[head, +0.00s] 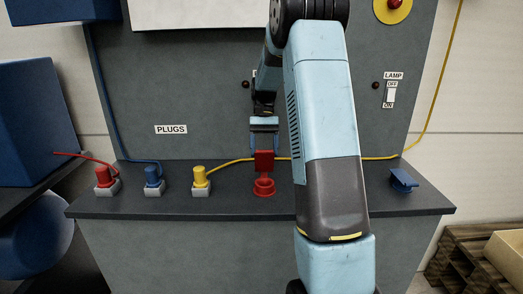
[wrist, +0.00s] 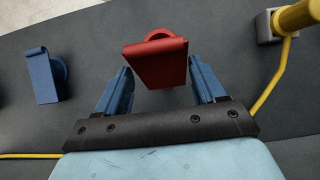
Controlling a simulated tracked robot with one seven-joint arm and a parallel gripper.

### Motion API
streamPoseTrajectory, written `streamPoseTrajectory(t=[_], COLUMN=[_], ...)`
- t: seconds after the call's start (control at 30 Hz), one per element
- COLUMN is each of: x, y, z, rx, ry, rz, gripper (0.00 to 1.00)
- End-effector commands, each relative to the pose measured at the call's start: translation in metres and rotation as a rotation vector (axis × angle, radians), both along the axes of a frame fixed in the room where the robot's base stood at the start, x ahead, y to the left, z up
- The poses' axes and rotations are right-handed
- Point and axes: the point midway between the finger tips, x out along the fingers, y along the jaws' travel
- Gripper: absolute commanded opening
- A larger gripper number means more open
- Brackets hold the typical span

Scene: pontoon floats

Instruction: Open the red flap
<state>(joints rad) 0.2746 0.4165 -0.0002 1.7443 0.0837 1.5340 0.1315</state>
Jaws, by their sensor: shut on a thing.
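The red flap (head: 264,160) stands raised over its round red base (head: 264,188) on the dark bench top. In the wrist view the red flap (wrist: 157,64) sits between the two blue fingers, with part of the round base (wrist: 160,34) showing beyond it. My gripper (head: 264,150) is shut on the red flap from above; it also shows in the wrist view (wrist: 160,72). My arm does not cover the flap in the head view. The contact faces of the fingers are hard to see.
A blue flap (head: 403,180) lies low on the bench to the right. Red (head: 105,178), blue (head: 153,177) and yellow (head: 200,178) plugs with cables stand to the left. A yellow cable runs behind the red flap. A panel with a lamp switch (head: 391,95) rises behind.

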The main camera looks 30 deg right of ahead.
Motion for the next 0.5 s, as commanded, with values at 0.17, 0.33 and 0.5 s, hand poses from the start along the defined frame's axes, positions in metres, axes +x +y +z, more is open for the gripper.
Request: streamPoseTrajectory(t=[0.17,0.33,0.5], x=[0.0025,0.0014,0.0008], y=[0.0027,0.0016,0.0010], z=[-0.0016,-0.0011,-0.0008], rx=[0.002,0.001,0.001], ry=[-0.005,-0.004,-0.001], rz=[0.002,0.002,0.000], gripper=[0.76,0.92,0.96])
